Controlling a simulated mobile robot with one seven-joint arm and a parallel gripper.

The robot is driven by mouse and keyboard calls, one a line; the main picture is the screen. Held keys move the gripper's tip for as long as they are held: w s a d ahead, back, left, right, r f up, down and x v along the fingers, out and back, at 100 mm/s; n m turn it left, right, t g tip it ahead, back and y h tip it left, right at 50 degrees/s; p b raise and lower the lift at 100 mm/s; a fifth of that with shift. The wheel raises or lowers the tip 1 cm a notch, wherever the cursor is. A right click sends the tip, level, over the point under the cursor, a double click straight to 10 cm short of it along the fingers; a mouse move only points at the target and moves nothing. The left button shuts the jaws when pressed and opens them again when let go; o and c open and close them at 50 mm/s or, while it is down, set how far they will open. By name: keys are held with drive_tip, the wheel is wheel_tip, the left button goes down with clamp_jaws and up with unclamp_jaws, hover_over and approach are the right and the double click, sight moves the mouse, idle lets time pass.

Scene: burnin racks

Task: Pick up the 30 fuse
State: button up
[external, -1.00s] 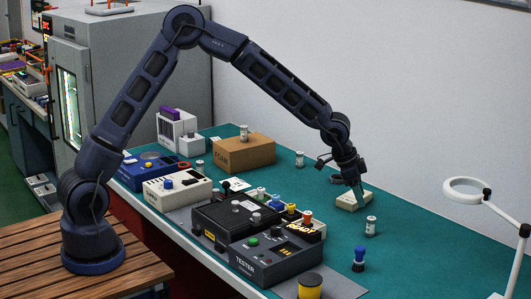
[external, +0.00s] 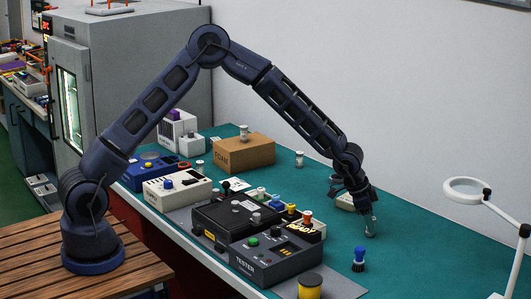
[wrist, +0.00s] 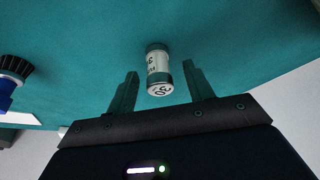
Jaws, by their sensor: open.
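The 30 fuse (wrist: 157,68) is a small white cylinder with greenish bands and dark print; "30" shows on its near end in the wrist view. It stands on the green mat. My gripper (wrist: 158,82) is open, with one finger on each side of the fuse and gaps between fingers and fuse. In the external view my gripper (external: 371,215) is low over the mat at the right, and the fuse (external: 370,228) is partly hidden by the fingers.
The black tester (external: 262,258) is to the left, and a white ring lamp (external: 467,190) stands to the right. The mat between gripper and lamp is clear.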

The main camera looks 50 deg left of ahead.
drive_tip(key=shift+w+d+f, duration=0.15)
drive_tip(key=shift+f, duration=0.35)
drive_tip(key=shift+c, duration=0.4)
drive_tip(key=c, duration=1)
drive_tip(key=shift+r, duration=0.1)
